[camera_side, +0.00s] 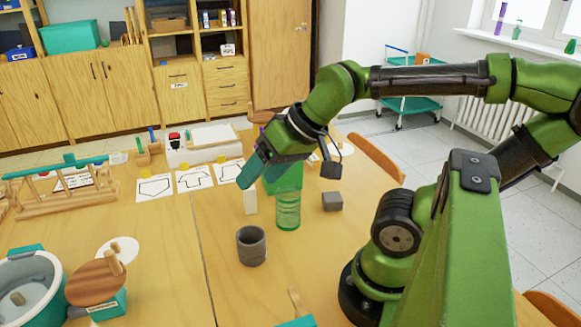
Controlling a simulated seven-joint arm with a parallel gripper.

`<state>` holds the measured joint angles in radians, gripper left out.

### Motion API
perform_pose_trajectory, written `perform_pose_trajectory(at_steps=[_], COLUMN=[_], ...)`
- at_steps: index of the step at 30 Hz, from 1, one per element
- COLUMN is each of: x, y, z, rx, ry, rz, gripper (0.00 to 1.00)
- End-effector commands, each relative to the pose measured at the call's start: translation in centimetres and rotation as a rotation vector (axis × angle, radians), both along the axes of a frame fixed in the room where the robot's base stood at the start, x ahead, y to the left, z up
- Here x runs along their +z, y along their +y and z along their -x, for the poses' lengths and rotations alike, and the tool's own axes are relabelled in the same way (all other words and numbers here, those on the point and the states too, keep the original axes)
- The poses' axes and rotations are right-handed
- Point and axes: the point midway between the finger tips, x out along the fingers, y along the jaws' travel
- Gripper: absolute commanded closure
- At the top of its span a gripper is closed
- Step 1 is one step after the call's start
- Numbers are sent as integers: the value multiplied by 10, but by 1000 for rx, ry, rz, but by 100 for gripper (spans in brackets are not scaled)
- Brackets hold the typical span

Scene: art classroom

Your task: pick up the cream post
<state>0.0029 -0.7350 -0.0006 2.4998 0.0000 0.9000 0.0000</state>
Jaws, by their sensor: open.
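The cream post (250,202) stands upright on the wooden table in the side view, just below my gripper's fingers. My gripper (250,178) is open, with teal fingers pointing down and to the left. The fingertips are close to the top of the post. Whether they touch it or sit around it cannot be told from this angle.
A green translucent cylinder (287,211) stands right of the post, near a green block. A grey cup (251,246) is in front, and a grey cube (332,201) lies to the right. Printed shape cards (155,187) lie behind left.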

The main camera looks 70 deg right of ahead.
Motion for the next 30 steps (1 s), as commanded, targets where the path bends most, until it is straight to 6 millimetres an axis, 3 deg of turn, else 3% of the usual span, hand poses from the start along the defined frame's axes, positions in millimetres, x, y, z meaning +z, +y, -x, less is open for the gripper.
perform_pose_trajectory(at_steps=[4,8,12,18,24,26,30], x=[-13,-22,-36,-62,-65,-58,-73], y=[-12,-37,-75,-134,-170,-171,-169], z=[-18,-49,-85,-123,-142,-143,-140], rx=[-37,-112,-217,-383,-502,-518,-527], ry=[91,215,359,545,633,632,652], rz=[-13,-29,-34,-12,15,12,4], gripper=[36,36,36,36,36,36,36])
